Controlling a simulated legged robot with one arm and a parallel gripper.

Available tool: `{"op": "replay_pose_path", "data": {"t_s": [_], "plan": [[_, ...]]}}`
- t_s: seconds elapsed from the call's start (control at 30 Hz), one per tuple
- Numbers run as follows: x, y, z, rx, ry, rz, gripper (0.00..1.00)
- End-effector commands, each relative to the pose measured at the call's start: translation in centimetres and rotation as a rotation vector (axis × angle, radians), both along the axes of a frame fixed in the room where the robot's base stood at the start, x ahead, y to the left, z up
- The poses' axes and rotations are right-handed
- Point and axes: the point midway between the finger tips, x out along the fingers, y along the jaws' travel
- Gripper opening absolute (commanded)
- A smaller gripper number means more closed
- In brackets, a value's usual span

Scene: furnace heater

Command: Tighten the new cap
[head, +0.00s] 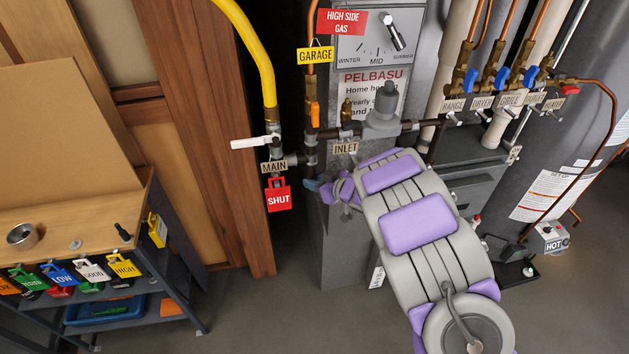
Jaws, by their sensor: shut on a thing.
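My gripper (322,190) is at the left end of my grey and purple arm, just below the lower end of a dark vertical pipe (310,160). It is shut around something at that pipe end. This fits the new cap, but the cap is hidden by the fingers and too small to make out. I cannot tell how far it is screwed on. The pipe hangs from the fittings beside the MAIN tag (274,166) and the INLET tag (345,148).
A red SHUT tag (279,195) hangs close left of my gripper, below a white-handled valve (255,142) on the yellow hose (256,50). The grey heater cabinet (345,250) stands behind my arm. A workbench (130,215) with hanging tags is at the left.

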Motion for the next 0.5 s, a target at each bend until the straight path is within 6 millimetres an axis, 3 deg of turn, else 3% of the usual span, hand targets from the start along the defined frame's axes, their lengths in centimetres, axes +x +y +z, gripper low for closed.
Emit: {"op": "replay_pose_path", "data": {"t_s": [0.33, 0.5], "plan": [[-0.02, -0.01, -0.06, -0.001, 0.001, 0.0, 0.56], [-0.02, 0.0, -0.06, -0.001, 0.001, 0.0, 0.56]]}}
